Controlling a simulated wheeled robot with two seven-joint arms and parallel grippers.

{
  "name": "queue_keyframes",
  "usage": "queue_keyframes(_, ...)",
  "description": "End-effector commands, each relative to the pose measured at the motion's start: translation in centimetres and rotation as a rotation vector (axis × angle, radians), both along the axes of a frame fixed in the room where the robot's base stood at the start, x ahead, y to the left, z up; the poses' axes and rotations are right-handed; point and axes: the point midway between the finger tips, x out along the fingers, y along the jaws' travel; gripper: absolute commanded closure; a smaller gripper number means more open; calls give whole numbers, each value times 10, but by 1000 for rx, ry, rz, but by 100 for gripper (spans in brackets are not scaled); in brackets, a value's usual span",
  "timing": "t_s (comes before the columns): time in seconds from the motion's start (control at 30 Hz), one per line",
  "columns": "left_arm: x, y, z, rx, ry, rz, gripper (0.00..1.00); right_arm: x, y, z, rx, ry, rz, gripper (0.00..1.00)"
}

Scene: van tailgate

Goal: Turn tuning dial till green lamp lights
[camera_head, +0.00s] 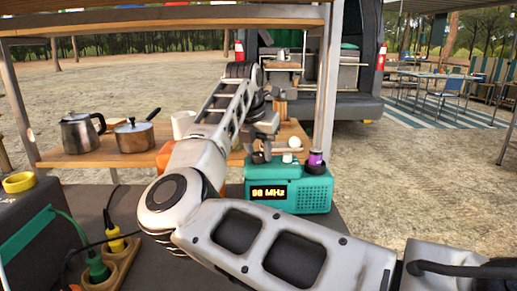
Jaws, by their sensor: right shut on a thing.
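A teal radio (300,195) stands on the dark counter, its amber display (268,193) reading about 98 MHz. My right arm reaches in from the right and bends back over the counter. My right gripper (261,148) points down over the left part of the radio's top, shut on what looks like the dark tuning dial (258,158). The fingers partly hide the dial. A small white knob or cap (287,157) and a purple cylinder (315,158) are to its right. I cannot make out a lit green lamp. My left gripper is not in view.
A wooden shelf behind holds a kettle (80,132) and a saucepan (134,135). At the left are a dark box with a yellow ring (19,182) and green and yellow plugs (97,266) in a wooden holder. Bare counter shows beside the radio.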

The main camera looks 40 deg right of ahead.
Motion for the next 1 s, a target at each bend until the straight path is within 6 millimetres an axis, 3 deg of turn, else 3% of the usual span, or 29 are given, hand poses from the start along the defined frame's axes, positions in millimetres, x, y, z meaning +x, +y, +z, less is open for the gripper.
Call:
queue_keyframes(0.03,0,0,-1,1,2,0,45,0,0,0,-1,-1,1,60)
queue_keyframes(0.1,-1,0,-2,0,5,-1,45,0,0,0,-1,-1,1,46)
queue_keyframes(0.47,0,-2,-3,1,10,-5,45,-1,2,6,-1,-2,2,46)
queue_keyframes(0.67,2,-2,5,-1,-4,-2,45,-6,14,39,-2,-6,3,46)
queue_keyframes(1.0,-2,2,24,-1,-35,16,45,-18,42,114,-2,-4,4,46)
